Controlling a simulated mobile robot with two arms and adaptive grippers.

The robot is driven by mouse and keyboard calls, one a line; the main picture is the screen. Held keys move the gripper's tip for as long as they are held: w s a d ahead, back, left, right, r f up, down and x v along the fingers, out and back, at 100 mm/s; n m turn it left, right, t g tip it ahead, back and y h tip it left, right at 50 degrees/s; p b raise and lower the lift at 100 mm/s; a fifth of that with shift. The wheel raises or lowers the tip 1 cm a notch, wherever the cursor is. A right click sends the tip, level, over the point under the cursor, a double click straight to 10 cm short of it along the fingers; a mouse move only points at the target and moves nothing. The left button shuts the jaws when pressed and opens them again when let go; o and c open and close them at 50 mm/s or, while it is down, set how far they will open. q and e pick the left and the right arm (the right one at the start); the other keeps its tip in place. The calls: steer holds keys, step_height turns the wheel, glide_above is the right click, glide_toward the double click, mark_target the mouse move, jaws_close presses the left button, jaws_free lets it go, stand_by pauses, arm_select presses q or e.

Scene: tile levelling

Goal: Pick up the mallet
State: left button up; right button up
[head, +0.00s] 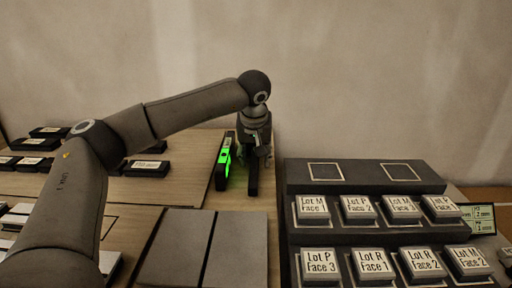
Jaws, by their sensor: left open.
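My left gripper (256,152) points down over the right part of the wooden table, with its jaws open. A dark upright-looking bar (253,182) shows directly below it. This bar may be the mallet, but I cannot tell its head from its handle, as the gripper covers its upper part. I cannot tell whether the gripper touches it. My right gripper is not in view.
A dark bar with a glowing green face (224,158) stands close left of the gripper. Grey tiles (180,245) lie in front. A dark stepped rack (300,178) with labelled tiles stands right. Black labelled blocks (147,168) lie left. A small display (480,218) is far right.

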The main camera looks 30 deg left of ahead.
arm_select(q)
jaws_close()
steer(key=shift+r, duration=0.1)
stand_by(0.4)
